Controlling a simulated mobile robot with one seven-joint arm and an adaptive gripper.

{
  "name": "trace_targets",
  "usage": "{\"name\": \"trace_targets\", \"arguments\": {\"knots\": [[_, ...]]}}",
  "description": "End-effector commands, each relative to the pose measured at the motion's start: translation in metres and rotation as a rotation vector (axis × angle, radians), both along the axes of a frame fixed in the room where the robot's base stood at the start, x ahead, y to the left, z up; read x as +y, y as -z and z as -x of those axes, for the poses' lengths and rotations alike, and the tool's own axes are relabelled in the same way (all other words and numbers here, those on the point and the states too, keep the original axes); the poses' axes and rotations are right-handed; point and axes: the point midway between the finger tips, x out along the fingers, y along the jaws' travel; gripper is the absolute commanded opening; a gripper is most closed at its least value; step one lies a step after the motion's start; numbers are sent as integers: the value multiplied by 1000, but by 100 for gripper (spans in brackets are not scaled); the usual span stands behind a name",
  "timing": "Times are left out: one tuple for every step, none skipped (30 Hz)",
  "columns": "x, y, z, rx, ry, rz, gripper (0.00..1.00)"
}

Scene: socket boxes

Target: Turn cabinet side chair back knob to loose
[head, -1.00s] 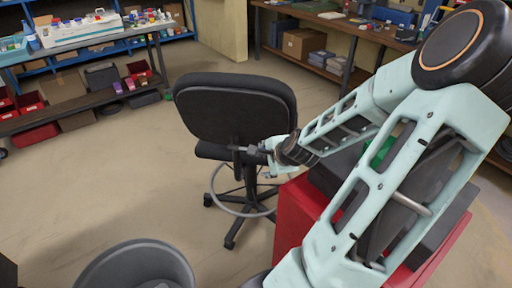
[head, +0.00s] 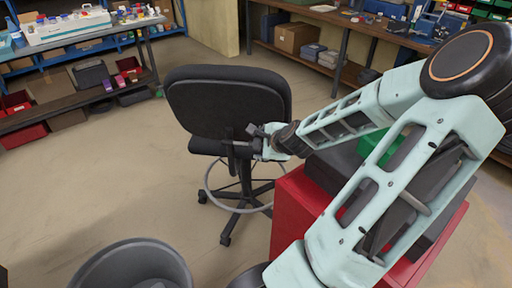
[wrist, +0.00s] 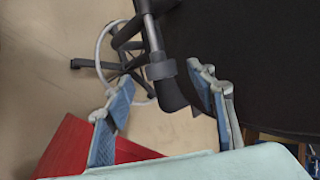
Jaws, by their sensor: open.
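The black office chair (head: 228,100) stands on the floor with its broad backrest toward me. Its dark back knob (wrist: 172,92), on the post behind the backrest, shows in the wrist view below a grey collar. My gripper (head: 260,143) is at the lower right of the backrest in the head view. In the wrist view its blue-padded fingers (wrist: 162,80) are spread open, one on each side of the knob. The right finger is close to the knob; I cannot tell whether it touches. In the head view the knob is hard to make out behind the gripper.
A red cabinet (head: 292,205) stands right of the chair, under my arm. A grey bin (head: 135,268) is at the front. Workbenches with boxes line the back and left. The floor (head: 100,190) left of the chair is clear.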

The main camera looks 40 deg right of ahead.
Motion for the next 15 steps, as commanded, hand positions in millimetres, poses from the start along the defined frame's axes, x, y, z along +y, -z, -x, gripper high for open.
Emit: {"name": "trace_targets", "arguments": {"knots": [[-1, 6, -6, -1, -3, -1, 51], [-2, 9, -9, -2, -2, -1, 51], [-4, 13, -13, -1, -1, -1, 51], [-4, 15, -16, -1, -3, -1, 51], [-5, 18, -18, 0, -2, -1, 51], [-7, 20, -21, 0, -2, -1, 51], [-8, 22, -24, -1, -2, 0, 51], [-9, 24, -26, -1, -2, 0, 51], [-10, 26, -28, 0, -2, -1, 51], [-10, 28, -30, 0, -2, -1, 51], [-11, 29, -31, -1, -1, 0, 51], [-12, 30, -33, 0, -1, 0, 51], [-12, 31, -34, 0, -1, 0, 51], [-13, 32, -34, 0, -1, 0, 51], [-13, 32, -35, 0, -1, 0, 51]]}}
